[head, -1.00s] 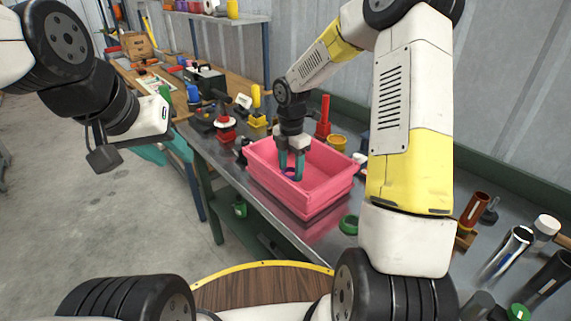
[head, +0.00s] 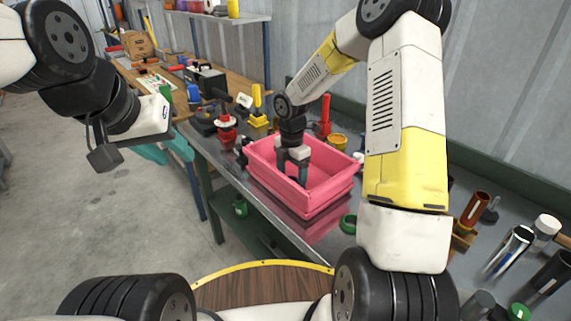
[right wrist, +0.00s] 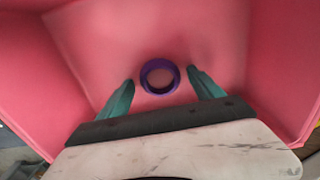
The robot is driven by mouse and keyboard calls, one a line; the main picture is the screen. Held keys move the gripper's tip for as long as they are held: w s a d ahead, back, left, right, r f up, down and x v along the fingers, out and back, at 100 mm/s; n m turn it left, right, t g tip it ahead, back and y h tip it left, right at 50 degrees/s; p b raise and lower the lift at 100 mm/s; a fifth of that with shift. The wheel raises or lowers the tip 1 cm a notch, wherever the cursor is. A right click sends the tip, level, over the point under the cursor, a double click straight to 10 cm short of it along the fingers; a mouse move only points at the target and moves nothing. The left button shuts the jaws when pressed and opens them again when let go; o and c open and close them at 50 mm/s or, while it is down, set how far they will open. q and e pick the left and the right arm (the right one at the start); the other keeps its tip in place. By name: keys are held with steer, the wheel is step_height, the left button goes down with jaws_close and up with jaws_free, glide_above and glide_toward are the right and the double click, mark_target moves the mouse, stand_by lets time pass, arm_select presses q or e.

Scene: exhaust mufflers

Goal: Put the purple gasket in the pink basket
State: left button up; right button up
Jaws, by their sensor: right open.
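The purple gasket (right wrist: 145,77), a small ring, lies flat on the floor of the pink basket (right wrist: 215,45). In the head view the pink basket (head: 325,202) stands on the grey bench, and the gasket cannot be made out there. My right gripper (head: 292,172) reaches down into the basket. In the right wrist view its teal fingers (right wrist: 160,90) are open, one on each side of the gasket and apart from it.
A red-and-white part (head: 227,130), a yellow part (head: 258,115) and a red upright part (head: 325,115) stand behind the basket. A green ring (head: 348,224) lies beside it. Metal and dark tubes (head: 510,252) stand at the right.

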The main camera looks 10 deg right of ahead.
steer(key=shift+r, duration=0.1)
steer(key=s+d+r+m+t, duration=0.1)
steer(key=s+r+m, duration=0.1)
steer(key=r, duration=0.7)
steer(key=s+r+m, duration=0.2)
steer(key=r+m, duration=0.1)
steer(key=r, duration=0.6)
steer(key=s+d+r+m+t+y, duration=0.1)
steer(key=s+r+m, duration=0.3)
steer(key=s+m, duration=0.5)
steer(key=s+d+r+m+t+y, duration=0.1)
steer(key=s+r+m+t, duration=0.3)
steer(key=s+m, duration=0.6)
steer(key=shift+s+d+r, duration=0.5)
